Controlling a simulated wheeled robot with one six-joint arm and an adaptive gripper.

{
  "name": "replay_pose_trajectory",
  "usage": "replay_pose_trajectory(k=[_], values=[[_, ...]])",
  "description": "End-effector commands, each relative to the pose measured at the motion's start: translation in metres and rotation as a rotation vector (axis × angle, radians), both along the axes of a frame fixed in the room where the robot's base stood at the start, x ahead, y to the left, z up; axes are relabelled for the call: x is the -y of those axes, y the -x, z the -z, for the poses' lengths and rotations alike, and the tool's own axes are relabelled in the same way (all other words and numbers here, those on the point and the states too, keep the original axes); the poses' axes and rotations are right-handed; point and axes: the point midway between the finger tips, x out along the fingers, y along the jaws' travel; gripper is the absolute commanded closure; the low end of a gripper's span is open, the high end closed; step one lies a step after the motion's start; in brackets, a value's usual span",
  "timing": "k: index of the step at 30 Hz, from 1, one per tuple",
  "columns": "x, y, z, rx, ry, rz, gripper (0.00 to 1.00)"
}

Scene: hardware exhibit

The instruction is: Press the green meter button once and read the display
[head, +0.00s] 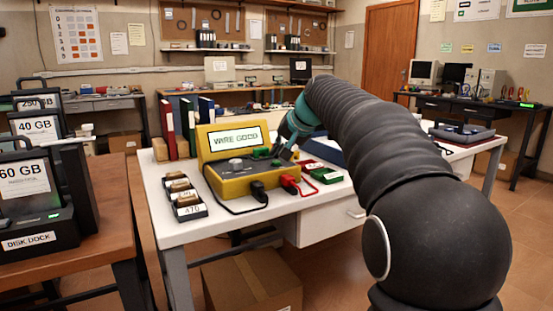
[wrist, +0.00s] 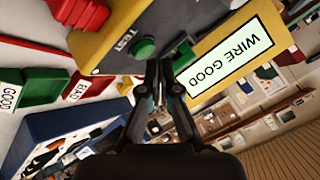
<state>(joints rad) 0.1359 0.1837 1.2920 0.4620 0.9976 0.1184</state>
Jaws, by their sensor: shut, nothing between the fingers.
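The yellow meter (head: 232,183) stands on the white table, and its display (head: 236,139) is lit. In the wrist view the display (wrist: 237,57) shows upside down and reads "WIRE GOOD". The round green button (wrist: 143,48) sits on the meter's grey panel beside the word "TEST". My gripper (wrist: 159,66) is shut and empty, its fingertips just beside the button in the picture. I cannot tell whether they touch it. In the head view my gripper (head: 287,143) is at the meter's right side, partly hidden by my arm.
A black plug and a red clip (head: 290,184) with leads lie at the meter's front. Green and red bins labelled GOOD (wrist: 14,92) and BAD (wrist: 82,87) are close by, with a blue tray (wrist: 70,125). Small dark trays (head: 187,200) stand left of the meter, binders (head: 185,128) behind.

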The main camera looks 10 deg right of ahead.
Motion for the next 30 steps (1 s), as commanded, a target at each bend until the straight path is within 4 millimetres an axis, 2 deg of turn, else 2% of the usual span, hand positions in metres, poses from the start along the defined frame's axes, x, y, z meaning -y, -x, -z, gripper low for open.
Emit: replay_pose_trajectory(k=[14, 30], values=[[0.000, 0.000, -0.007, 0.001, 0.000, 0.001, 1.00], [0.000, 0.000, -0.051, 0.000, 0.000, 0.000, 1.00]])
